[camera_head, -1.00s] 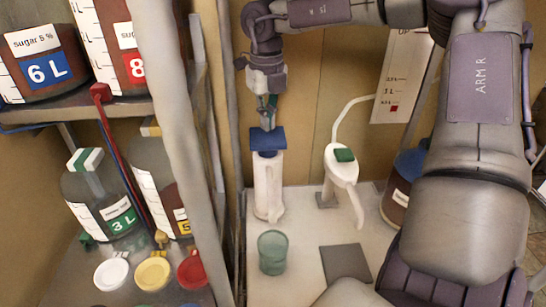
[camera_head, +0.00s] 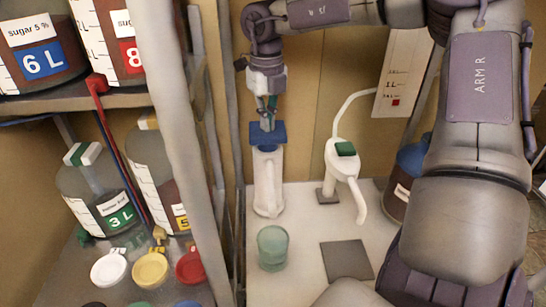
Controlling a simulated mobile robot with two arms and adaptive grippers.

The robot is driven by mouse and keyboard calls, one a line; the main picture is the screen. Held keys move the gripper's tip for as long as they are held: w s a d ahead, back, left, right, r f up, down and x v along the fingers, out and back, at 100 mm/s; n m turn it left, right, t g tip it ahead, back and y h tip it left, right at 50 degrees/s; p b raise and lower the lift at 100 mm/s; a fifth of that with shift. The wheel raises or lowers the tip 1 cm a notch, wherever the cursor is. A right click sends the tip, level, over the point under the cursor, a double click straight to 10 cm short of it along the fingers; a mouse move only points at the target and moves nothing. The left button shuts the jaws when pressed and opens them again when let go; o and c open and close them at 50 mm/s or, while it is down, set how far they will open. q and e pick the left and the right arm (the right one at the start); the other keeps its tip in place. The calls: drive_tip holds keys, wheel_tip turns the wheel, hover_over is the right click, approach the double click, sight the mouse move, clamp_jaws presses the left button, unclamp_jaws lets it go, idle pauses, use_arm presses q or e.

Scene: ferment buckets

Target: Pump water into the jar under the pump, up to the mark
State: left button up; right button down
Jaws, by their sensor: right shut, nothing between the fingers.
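A white pump (camera_head: 268,185) with a flat blue top (camera_head: 278,133) stands upright on the light table (camera_head: 301,218). A small greenish see-through jar (camera_head: 273,250) stands on the table in front of the pump, below it in the picture. Neither a fill mark nor a clear water level can be made out on the jar. My right gripper (camera_head: 267,124) points down, shut and empty, with its fingertips over the blue top. They seem to touch it, but contact is hard to tell. My left gripper is not in view.
A white tap-like dispenser (camera_head: 342,168) with a green top stands right of the pump, near a dark grey mat (camera_head: 346,261). A shelf (camera_head: 75,103) with large labelled jars fills the left, behind a grey post (camera_head: 182,130). A blue-lidded bucket (camera_head: 399,187) is partly hidden by my right arm.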

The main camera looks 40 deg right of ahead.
drive_tip(key=shift+f+b, duration=0.7)
drive_tip(key=shift+f, duration=0.25)
drive_tip(key=shift+r, duration=0.15)
drive_tip(key=shift+r+p, duration=1.15)
drive_tip(key=shift+r, duration=0.75)
drive_tip(key=shift+r+p, duration=1.6)
drive_tip(key=shift+r, duration=0.9)
